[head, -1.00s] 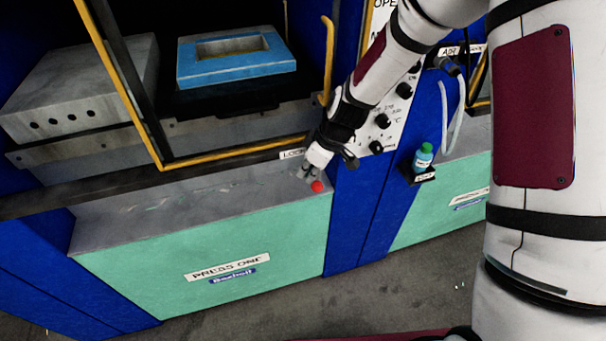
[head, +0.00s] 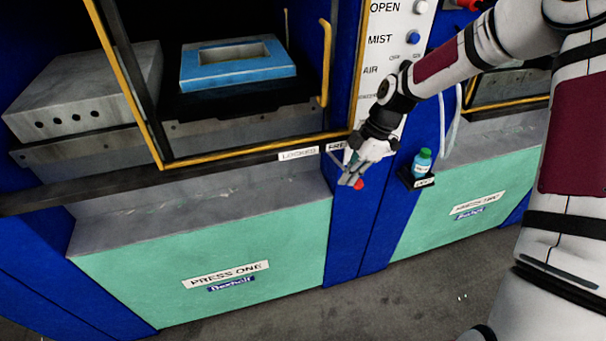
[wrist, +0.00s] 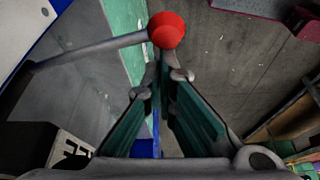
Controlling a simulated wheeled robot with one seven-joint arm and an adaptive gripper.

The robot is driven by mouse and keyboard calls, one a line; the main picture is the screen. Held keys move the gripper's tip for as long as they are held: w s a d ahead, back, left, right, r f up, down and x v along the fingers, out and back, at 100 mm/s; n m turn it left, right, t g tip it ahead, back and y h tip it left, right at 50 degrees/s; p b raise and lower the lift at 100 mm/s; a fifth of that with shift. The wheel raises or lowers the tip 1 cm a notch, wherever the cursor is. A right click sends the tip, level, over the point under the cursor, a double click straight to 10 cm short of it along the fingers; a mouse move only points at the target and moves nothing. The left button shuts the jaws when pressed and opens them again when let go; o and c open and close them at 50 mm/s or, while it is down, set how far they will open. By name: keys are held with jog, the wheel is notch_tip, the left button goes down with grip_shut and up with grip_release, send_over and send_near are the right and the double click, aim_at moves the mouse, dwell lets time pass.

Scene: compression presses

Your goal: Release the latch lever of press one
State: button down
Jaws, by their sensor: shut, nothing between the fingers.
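The latch lever of press one ends in a red ball knob (head: 359,184). The knob hangs near the "FREE" label (head: 336,147), to the right of the "LOCKED" label (head: 298,154). My gripper (head: 351,177) is shut and empty, with its fingertips right by the knob. In the wrist view the knob (wrist: 167,30) is just beyond the fingertips (wrist: 166,76), and the grey lever rod (wrist: 90,50) runs off to the left. I cannot tell whether the fingers touch the knob. Press one has a mint front panel (head: 205,255) with its name plate.
A small green-capped bottle (head: 422,163) stands on a black shelf just right of my gripper. A yellow-edged guard frame (head: 240,155) spans press one's opening, with a blue mould (head: 238,70) inside. The floor (head: 390,305) in front is clear.

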jog(key=d+n, duration=0.1)
jog(key=w+d+n, duration=0.1)
jog(key=d, duration=0.1)
jog(key=shift+w+f+g+b, duration=0.1)
jog(key=shift+g+b, duration=0.25)
jog(key=shift+g, duration=0.05)
jog(key=shift+w+d, duration=0.5)
jog(key=shift+d, duration=0.4)
